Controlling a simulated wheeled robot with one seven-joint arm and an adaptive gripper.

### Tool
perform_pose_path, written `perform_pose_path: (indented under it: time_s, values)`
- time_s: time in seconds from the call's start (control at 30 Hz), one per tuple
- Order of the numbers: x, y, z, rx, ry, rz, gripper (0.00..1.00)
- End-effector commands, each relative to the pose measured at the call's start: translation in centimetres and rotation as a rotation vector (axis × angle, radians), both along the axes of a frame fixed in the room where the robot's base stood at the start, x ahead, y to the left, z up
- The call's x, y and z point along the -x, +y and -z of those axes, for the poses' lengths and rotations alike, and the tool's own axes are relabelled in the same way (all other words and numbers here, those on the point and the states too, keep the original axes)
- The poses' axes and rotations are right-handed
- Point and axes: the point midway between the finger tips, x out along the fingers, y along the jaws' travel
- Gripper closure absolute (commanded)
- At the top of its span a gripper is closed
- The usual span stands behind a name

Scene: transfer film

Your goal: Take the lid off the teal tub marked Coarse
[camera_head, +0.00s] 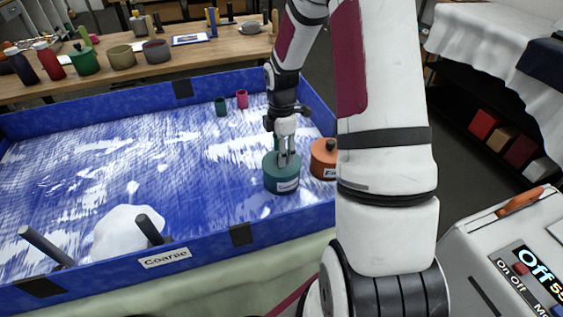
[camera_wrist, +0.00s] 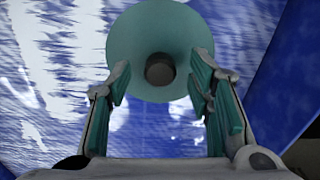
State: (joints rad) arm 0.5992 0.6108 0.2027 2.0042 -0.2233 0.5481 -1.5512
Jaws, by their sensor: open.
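The teal tub (camera_head: 281,182) stands in the blue tray near its right end, with a white label on its front, too small to read surely. Its round teal lid (camera_wrist: 150,28) fills the top middle of the wrist view and has a dark knob (camera_wrist: 160,70) at its centre. My gripper (camera_head: 286,160) points down over the lid in the head view. In the wrist view my gripper (camera_wrist: 160,88) is open, with one finger on each side of the knob and a gap to it on both sides. Nothing is held.
An orange tub (camera_head: 323,160) with a dark knob stands close on the right, partly behind my arm. The blue tray's wall (camera_head: 205,248) carries a "Coarse" label. Small teal (camera_head: 220,106) and pink (camera_head: 242,99) cups stand farther back. A white mound (camera_head: 125,232) lies front left.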

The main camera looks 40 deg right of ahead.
Motion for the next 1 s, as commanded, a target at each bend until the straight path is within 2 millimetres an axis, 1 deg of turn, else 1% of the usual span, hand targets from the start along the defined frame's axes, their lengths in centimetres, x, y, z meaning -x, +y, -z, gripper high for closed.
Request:
perform_pose_path:
  time_s: [0.03, 0.13, 0.4, 0.47, 0.5, 0.6, 0.87, 1.0]
  values:
    - [0.05, 0.00, 0.69, -0.001, 0.003, 0.000, 0.53]
    - [0.01, 0.02, 1.46, 0.000, 0.001, 0.000, 0.53]
    - [0.00, -0.02, 1.65, 0.000, -0.001, 0.001, 0.53]
    - [0.00, -0.02, 1.65, 0.000, -0.001, 0.001, 0.66]
    - [0.00, -0.02, 1.64, 0.000, -0.001, 0.001, 0.76]
    - [0.00, -0.02, 1.64, 0.000, -0.001, 0.001, 0.96]
    - [0.00, -0.03, 1.63, 0.000, -0.001, 0.001, 0.96]
    - [-0.04, -0.07, 0.98, 0.002, -0.003, 0.002, 0.96]
